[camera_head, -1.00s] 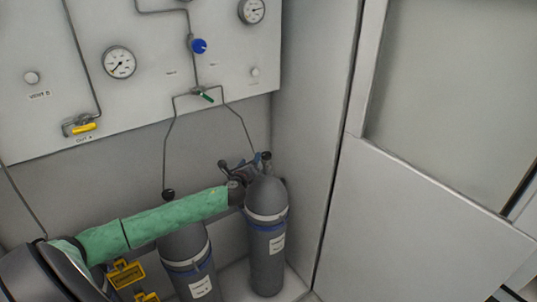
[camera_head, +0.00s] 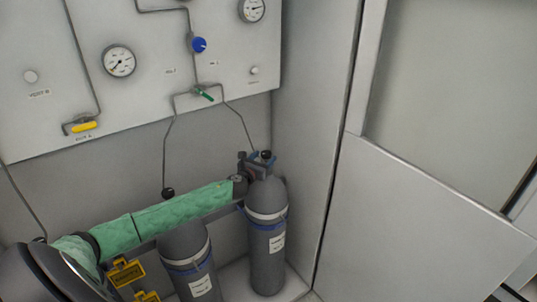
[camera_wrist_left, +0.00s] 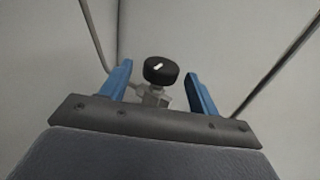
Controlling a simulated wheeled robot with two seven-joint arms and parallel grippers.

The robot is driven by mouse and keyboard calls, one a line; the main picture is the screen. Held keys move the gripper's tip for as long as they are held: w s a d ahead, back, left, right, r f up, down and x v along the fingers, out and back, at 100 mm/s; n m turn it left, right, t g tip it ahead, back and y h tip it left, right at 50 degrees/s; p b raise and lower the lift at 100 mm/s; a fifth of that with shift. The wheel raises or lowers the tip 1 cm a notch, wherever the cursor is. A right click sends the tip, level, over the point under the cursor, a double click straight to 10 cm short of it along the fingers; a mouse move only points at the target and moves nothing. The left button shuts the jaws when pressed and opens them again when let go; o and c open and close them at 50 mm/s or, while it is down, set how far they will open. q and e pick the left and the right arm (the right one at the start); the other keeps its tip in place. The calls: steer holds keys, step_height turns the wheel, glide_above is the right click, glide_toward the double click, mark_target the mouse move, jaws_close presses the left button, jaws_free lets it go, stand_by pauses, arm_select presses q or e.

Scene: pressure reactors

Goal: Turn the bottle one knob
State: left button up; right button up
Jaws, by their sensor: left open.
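Two grey gas bottles stand in the corner below the panel: a right bottle (camera_head: 267,240) and a left bottle (camera_head: 187,262), whose top is hidden behind my green-sleeved left arm. The right bottle's black knob (camera_head: 266,155) shows at its top. In the left wrist view a black knob (camera_wrist_left: 160,70) with a white mark sits on a metal valve, between the blue fingers. My left gripper (camera_head: 259,160) is at the right bottle's top. In the left wrist view the gripper (camera_wrist_left: 158,88) is open, one finger on each side of the knob, with gaps showing. The left bottle's black knob (camera_head: 168,193) shows above my arm. My right gripper is not in view.
The wall panel (camera_head: 140,80) carries gauges, a blue knob (camera_head: 198,45), a green-handled valve (camera_head: 205,95) and a yellow-handled valve (camera_head: 84,127). Thin pipes run down to the bottles. A side wall (camera_head: 312,130) stands close on the right. Yellow tags (camera_head: 126,273) are at the lower left.

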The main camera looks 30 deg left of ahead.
mark_target(269, 153)
arm_select(q)
steer(key=shift+w+a, duration=0.15)
steer(key=shift+w, duration=2.05)
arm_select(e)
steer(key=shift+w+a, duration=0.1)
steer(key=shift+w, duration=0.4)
arm_select(q)
steer(key=shift+c, duration=0.4)
steer(key=c, duration=0.9)
steer(key=shift+y, duration=0.3)
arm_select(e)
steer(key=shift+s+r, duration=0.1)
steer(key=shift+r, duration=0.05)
